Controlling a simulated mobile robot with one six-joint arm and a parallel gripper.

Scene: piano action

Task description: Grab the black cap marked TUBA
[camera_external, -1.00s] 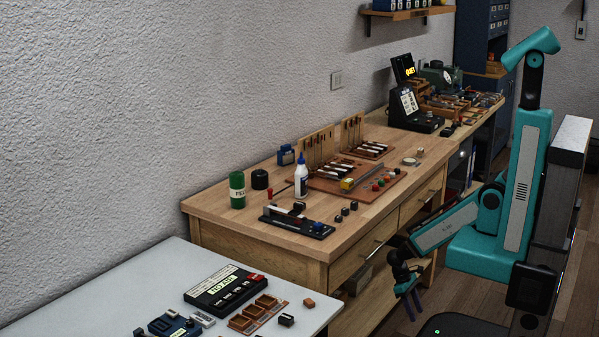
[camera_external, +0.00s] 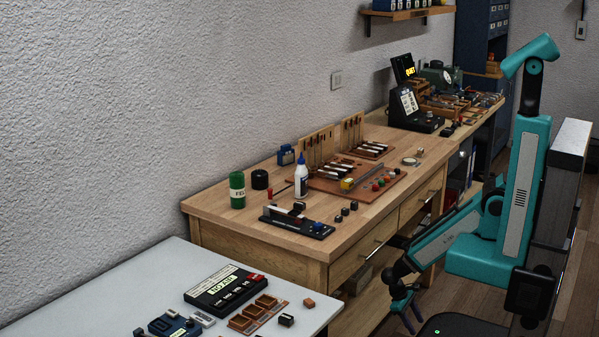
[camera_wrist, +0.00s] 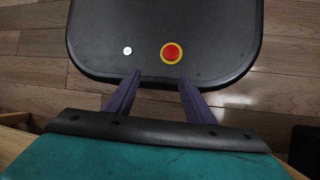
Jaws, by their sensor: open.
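Small dark caps (camera_external: 346,211) stand in a short row near the front edge of the wooden bench in the external view. Another small dark cap (camera_external: 286,320) stands on the pale table at the lower left. No TUBA lettering is readable on any of them, so I cannot tell which one bears it. My gripper (camera_external: 412,317) hangs low in front of the bench, below its top and apart from all the caps. In the wrist view my gripper (camera_wrist: 160,77) is open and empty, its two purple fingers spread over my own black base. No cap shows there.
The wooden bench (camera_external: 228,215) carries a green can (camera_external: 237,190), a white bottle (camera_external: 301,178), a long black fixture (camera_external: 297,226) and a board with coloured knobs. Its drawer front is beside my gripper. The pale table (camera_external: 150,275) holds a black display box (camera_external: 224,290) and wooden trays.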

